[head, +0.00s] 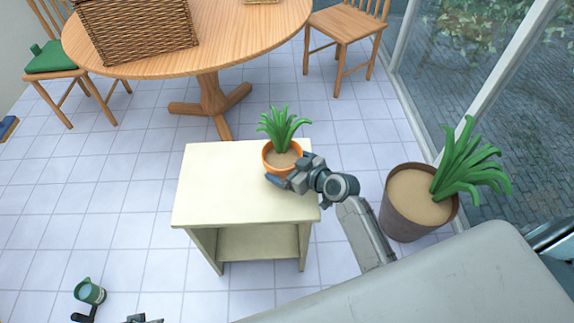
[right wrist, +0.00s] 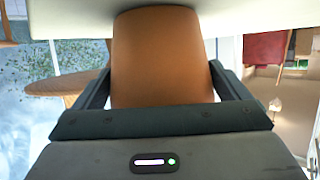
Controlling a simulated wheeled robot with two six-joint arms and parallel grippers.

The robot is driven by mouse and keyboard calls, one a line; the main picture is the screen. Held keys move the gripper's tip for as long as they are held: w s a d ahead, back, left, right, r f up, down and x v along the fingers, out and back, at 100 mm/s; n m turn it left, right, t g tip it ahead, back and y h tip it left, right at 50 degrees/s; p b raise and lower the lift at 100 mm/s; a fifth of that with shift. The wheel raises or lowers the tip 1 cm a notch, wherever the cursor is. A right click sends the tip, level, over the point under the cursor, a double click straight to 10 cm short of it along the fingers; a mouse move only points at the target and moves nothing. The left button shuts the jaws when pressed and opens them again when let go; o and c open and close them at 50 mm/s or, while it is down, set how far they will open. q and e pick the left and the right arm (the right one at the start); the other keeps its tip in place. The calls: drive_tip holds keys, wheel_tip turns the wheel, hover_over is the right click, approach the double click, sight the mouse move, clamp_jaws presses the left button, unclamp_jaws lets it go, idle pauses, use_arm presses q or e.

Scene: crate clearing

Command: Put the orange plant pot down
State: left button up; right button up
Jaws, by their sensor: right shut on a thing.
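The orange plant pot (head: 270,160) with a green leafy plant is upright over the back right part of a small cream stand (head: 215,190). My right gripper (head: 283,179) is shut on the pot from its front right side. In the right wrist view the pot (right wrist: 163,55) fills the space between the two dark fingers, with a pale surface along its end. I cannot tell for sure whether the pot's base touches the stand top. Dark parts at the bottom left edge of the head view may be my left gripper; its jaws are not clear.
A large brown pot with a plant (head: 408,215) stands on the floor right of the stand. A round wooden table (head: 235,35) with a wicker basket (head: 135,30) is behind. The left part of the stand top is clear.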

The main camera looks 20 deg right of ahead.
drive_tip(key=o, duration=0.9)
drive_tip(key=shift+r, duration=0.15)
drive_tip(key=v, duration=1.2)
drive_tip(key=s+d+f+m+g+h, duration=0.1)
drive_tip(key=s+f+g+h, duration=0.1)
drive_tip(key=s+f, duration=0.3)
drive_tip(key=s+d+f+m+g+h, duration=0.2)
drive_tip(key=s+f+g+h, duration=0.1)
drive_tip(key=s+f, duration=0.3)
drive_tip(key=s+d+f+m+g+h, duration=0.1)
drive_tip(key=s+f+m+g+h, duration=0.1)
drive_tip(key=s+f+g, duration=0.2)
drive_tip(key=shift+s+d+f, duration=0.2)
drive_tip(key=shift+s+f, duration=0.35)
drive_tip(key=shift+s, duration=0.3)
drive_tip(key=shift+s+d+f, duration=0.2)
drive_tip(key=shift+s+f, duration=0.4)
drive_tip(key=shift+s, duration=0.25)
